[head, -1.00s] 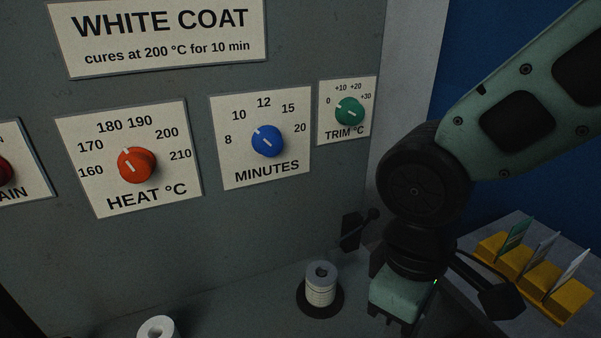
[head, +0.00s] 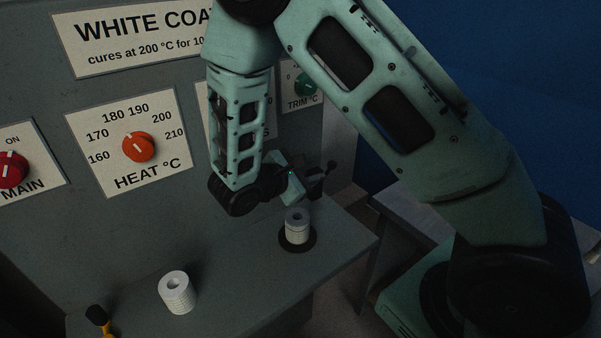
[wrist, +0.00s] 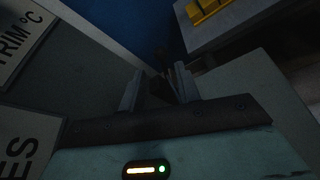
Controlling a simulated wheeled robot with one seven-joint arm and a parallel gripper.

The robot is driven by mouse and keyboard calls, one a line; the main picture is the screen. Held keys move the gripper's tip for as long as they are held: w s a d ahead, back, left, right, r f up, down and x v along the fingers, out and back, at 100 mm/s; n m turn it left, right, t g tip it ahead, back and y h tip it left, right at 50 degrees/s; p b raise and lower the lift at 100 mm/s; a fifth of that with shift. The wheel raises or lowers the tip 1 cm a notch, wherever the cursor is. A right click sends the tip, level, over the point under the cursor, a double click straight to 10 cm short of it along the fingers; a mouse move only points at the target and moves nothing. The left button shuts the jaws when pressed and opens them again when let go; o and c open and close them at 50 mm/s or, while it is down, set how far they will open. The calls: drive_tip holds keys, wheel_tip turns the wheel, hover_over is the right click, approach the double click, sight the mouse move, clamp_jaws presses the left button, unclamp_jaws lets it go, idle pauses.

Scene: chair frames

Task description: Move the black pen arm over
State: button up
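The black pen arm (head: 318,178) shows in the head view on the panel's right side, above a white ringed spool (head: 297,222) on a black disc. It has a dark body and a thin rod with a ball end. My gripper (head: 303,187) is right beside it, at its left, partly hidden by my own arm. In the wrist view my gripper's two grey fingers (wrist: 157,88) stand apart. A dark shape shows between and beyond them, too dark to tell whether they touch it.
The panel carries a red MAIN knob (head: 12,170), an orange HEAT knob (head: 138,147) and a green TRIM knob (head: 306,85). My arm covers most of the MINUTES plate (head: 204,115). A second white roll (head: 177,293) and a yellow-handled tool (head: 103,322) are on the ledge.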

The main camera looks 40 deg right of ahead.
sight(329, 166)
drive_tip(key=b+x, duration=0.1)
drive_tip(key=x, duration=0.5)
drive_tip(key=shift+d+f+b, duration=0.15)
drive_tip(key=shift+d+b, duration=0.15)
drive_tip(key=shift+b, duration=0.1)
drive_tip(key=c, duration=0.5)
drive_tip(key=shift+w+r+n+g, duration=0.3)
drive_tip(key=shift+w+n, duration=0.2)
drive_tip(key=shift+w, duration=0.1)
drive_tip(key=o, duration=0.8)
drive_tip(key=shift+o, duration=0.2)
drive_tip(key=shift+a, duration=0.1)
